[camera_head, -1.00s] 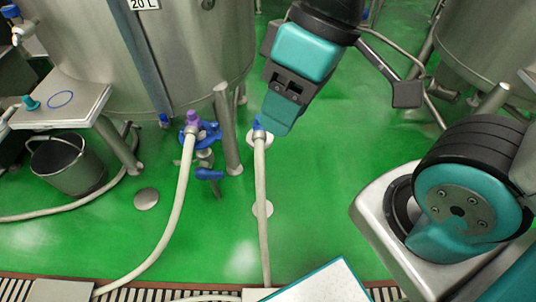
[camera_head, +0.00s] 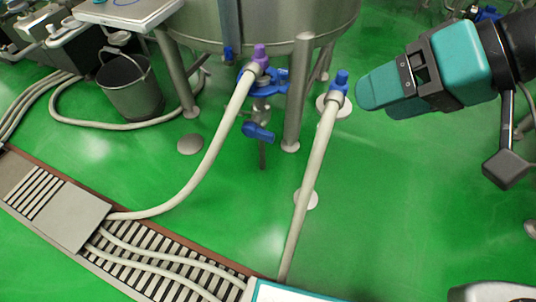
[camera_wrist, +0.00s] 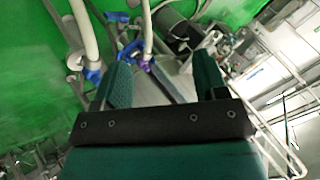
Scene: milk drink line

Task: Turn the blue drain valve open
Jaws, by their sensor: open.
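The blue drain valve (camera_head: 258,132) hangs under the steel tank's outlet. Its handle points to the right and slightly down. A blue fitting (camera_head: 272,80) and a purple-capped hose end (camera_head: 261,54) sit just above it. My gripper (camera_head: 375,95) is to the right of the valve, open and empty, with a second hose between them. In the wrist view, my gripper (camera_wrist: 165,75) shows two dark green fingers apart. The purple hose end (camera_wrist: 144,63) lies beyond the gap, with blue parts beside it; a blue piece above, likely the valve handle (camera_wrist: 118,17), also shows.
A second hose with a blue end (camera_head: 340,82) rises from the floor close to my fingertips. A tank leg (camera_head: 298,90) stands right of the valve. A bucket (camera_head: 130,88) stands at left. A slatted drain (camera_head: 160,262) runs along the front. Green floor is open at right.

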